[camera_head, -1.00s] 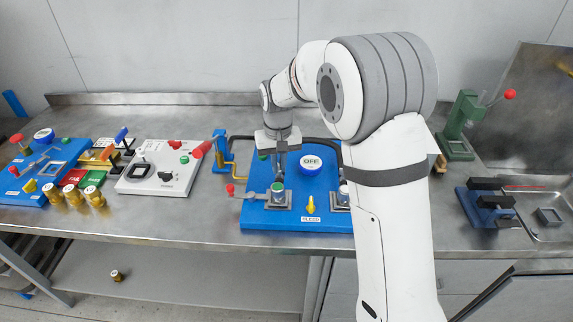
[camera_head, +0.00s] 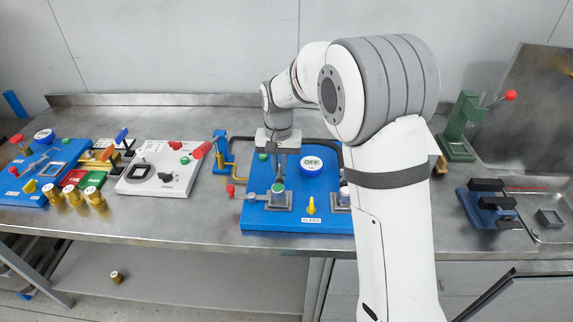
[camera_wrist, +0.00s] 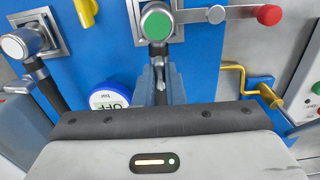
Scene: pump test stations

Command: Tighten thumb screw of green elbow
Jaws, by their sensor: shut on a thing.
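The green elbow (camera_head: 278,189), a grey metal fitting with a green round cap, stands on a square plate on the blue pump board (camera_head: 263,217). In the wrist view its green cap (camera_wrist: 156,24) is at the top centre. The small metal thumb screw (camera_wrist: 158,63) sticks out just below it. My gripper (camera_wrist: 160,82) is shut on the thumb screw, with a finger on each side. The fingers partly hide the screw. In the head view my gripper (camera_head: 279,171) points down just behind the green elbow, and the screw cannot be made out.
A second elbow with a white cap (camera_wrist: 16,45) stands at left in the wrist view. A red-knobbed lever (camera_wrist: 267,15) and a yellow pipe (camera_wrist: 234,72) lie to the right there. Bare bench (camera_head: 215,205) lies left of the board.

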